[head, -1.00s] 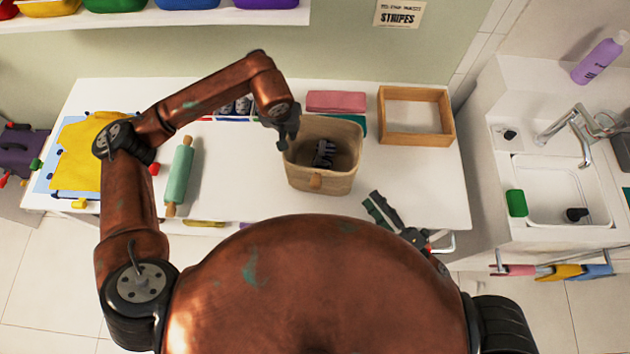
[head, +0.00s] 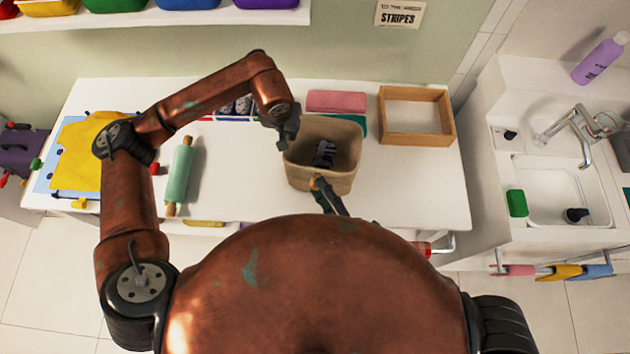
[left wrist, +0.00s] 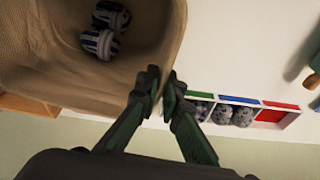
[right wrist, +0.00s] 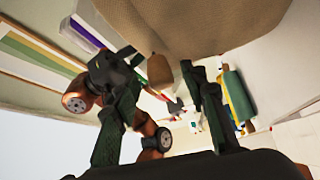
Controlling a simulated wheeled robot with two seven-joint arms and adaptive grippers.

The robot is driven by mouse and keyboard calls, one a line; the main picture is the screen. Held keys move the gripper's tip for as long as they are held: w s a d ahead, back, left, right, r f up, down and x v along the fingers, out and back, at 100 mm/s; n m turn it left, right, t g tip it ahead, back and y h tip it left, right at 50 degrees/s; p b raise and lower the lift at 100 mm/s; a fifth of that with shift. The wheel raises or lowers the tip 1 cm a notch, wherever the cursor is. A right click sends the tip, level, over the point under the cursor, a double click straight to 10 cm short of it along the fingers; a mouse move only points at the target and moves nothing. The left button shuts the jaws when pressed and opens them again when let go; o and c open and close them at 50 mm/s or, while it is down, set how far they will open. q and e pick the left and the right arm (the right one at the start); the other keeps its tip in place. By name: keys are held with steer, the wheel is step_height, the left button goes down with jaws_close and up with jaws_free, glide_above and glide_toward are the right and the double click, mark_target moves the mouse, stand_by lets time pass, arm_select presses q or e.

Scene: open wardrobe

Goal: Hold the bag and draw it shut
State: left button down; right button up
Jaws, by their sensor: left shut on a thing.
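The tan fabric bag (head: 318,125) stands open on the white table, with striped bundles (head: 324,153) inside; they also show in the left wrist view (left wrist: 100,42). My left gripper (head: 285,138) is shut on the bag's left rim, seen closely in the left wrist view (left wrist: 163,92). A small brown tab (right wrist: 158,70) sticks out from the bag's front. My right gripper (right wrist: 160,75) is open, with one finger on each side of the tab. In the head view my right gripper (head: 319,188) is at the bag's front and partly covers the tab.
A green rolling pin (head: 180,172) and a yellow garment (head: 85,150) lie to the left. A sink (head: 560,190) stands at the right. The table's right front is bare.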

steer(key=shift+x, duration=1.45)
jaws_close()
